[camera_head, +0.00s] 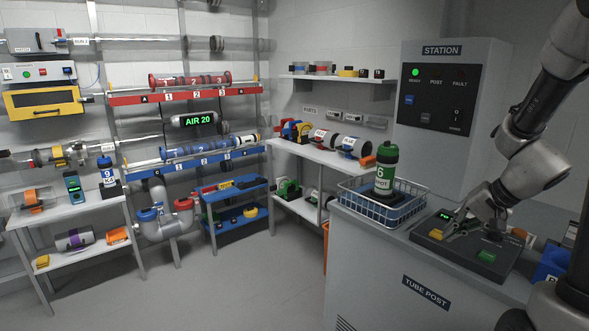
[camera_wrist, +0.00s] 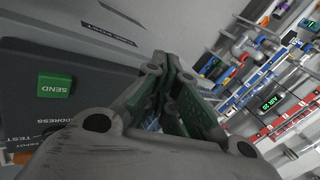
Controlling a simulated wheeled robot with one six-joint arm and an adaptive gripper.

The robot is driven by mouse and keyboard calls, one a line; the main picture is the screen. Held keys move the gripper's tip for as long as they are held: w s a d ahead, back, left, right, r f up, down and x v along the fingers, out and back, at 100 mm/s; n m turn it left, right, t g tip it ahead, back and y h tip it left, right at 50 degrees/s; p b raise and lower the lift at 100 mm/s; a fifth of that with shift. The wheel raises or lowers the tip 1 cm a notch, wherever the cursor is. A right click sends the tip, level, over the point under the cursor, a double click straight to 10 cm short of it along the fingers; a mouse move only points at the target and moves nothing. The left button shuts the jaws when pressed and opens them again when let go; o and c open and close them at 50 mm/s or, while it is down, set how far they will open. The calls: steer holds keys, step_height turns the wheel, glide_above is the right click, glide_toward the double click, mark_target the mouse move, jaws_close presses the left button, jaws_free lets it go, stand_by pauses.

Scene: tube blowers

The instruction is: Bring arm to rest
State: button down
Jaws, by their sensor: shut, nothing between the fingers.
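My gripper (camera_head: 449,236) is shut and empty, low over the dark control panel (camera_head: 464,262) on the tube post counter at the right. I cannot tell whether the fingertips touch the panel. In the wrist view my gripper (camera_wrist: 160,62) has its fingers together, pointing up the picture. The green SEND button (camera_wrist: 55,87) is left of the fingers there, apart from them. It also shows in the head view as a green button (camera_head: 487,255) on the panel. My arm reaches in from the upper right, bent down to the panel.
The grey station cabinet (camera_head: 440,130) rises behind the counter. A blue bin (camera_head: 552,266) is at the right. The floor (camera_head: 230,285) left of the counter is clear.

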steer(key=s+a+r+n+h, duration=0.2)
steer(key=s+r+n, duration=0.1)
steer(key=s+r, duration=0.4)
steer(key=s+a+r+n+h, duration=0.1)
steer(key=s+r+n, duration=0.3)
steer(key=s, duration=0.8)
step_height(320, 180, up, 3)
steer(key=shift+s+a+f+h, duration=0.15)
steer(key=shift+s+a+h, duration=0.15)
steer(key=shift+h, duration=0.5)
steer(key=shift+g, duration=0.3)
